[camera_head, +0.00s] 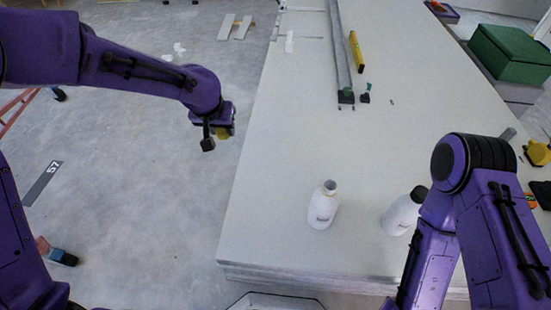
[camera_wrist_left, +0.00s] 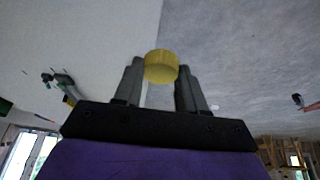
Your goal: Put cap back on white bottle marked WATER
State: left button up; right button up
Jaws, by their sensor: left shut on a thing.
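A white bottle (camera_head: 322,208) stands upright on the pale panel stack, its neck bare and a small dark label on its front, too small to read. A second white bottle (camera_head: 399,216) with a black cap stands to its right, partly hidden by my right arm. My left gripper (camera_head: 213,140) is off the panel's left edge, over the floor, well away from both bottles.
The panel stack (camera_head: 270,170) is mostly clear around the open bottle. A long metal rail (camera_head: 341,50), a yellow level (camera_head: 356,52) and small tools lie at its far end. A green box (camera_head: 508,52) stands at the back right. My right arm covers the near right corner.

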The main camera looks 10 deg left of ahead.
aim_at(325, 201)
jog(key=k, duration=0.45)
jog(key=z, duration=3.25)
jog(key=k, duration=1.8)
jog(key=u, duration=1.9)
jog(key=i, duration=0.55)
jog(key=u, duration=0.05)
